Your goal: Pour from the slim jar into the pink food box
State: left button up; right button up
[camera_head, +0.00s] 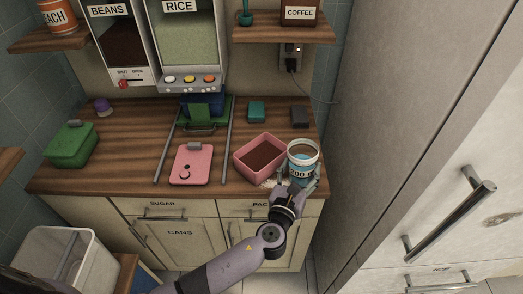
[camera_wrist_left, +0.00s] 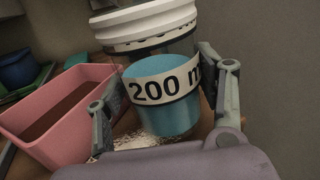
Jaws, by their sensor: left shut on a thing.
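The slim jar (camera_head: 302,148) has a white rim, a blue lower part and a "200" label; its open top shows brownish contents. It also shows in the left wrist view (camera_wrist_left: 165,113), close to upright. My left gripper (camera_head: 298,184) is shut on the jar, one finger on each side. I cannot tell whether the jar touches the counter. The pink food box (camera_head: 244,166) is open, with dark brown contents, just left of the jar; in the left wrist view the box (camera_wrist_left: 62,143) is left of the gripper. My right gripper is not in view.
A pink lid (camera_head: 188,166) lies left of the box. A pale patch (camera_head: 270,184) is on the counter by the box. A teal block (camera_head: 256,111) and dark block (camera_head: 299,116) stand behind. A green box (camera_head: 71,147) is far left. A tall cabinet (camera_head: 420,130) bounds the right.

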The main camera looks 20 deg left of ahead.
aim_at(290, 161)
pick_arm(q)
jog(key=shift+a+r+n, duration=0.15)
jog(key=shift+r+n, duration=0.15)
jog(key=shift+n, duration=0.2)
jog(key=shift+w+a+r+n, duration=0.15)
jog(key=shift+a+n, duration=0.2)
jog(key=shift+n, duration=0.55)
jog(key=shift+a+r+n, duration=0.1)
jog(key=shift+r+n, duration=0.1)
jog(key=shift+n, duration=0.1)
jog(key=r+p, duration=0.2)
jog(key=r+n, duration=0.1)
jog(key=shift+a+r+g+p, duration=0.1)
jog(key=shift+a+g+p, duration=0.2)
jog(key=shift+a+p, duration=0.1)
jog(key=shift+w+a+r+n+h+p, duration=0.15)
jog(key=shift+a+r+n+p, duration=0.15)
jog(key=shift+n, duration=0.2)
jog(key=shift+w+a+r+n+h+p, duration=0.1)
jog(key=shift+a+r+n+h+p, duration=0.1)
jog(key=shift+r+n, duration=0.25)
jog(key=shift+f+n, duration=0.25)
jog(key=shift+s, duration=0.1)
jog(key=shift+d+n+g+b, duration=0.1)
jog(key=shift+n+g+b, duration=0.2)
jog(key=shift+n+b, duration=0.7)
jog(key=shift+f+n+h+b, duration=0.25)
jog(key=shift+f+n+b, duration=0.55)
jog(key=shift+f+n, duration=0.3)
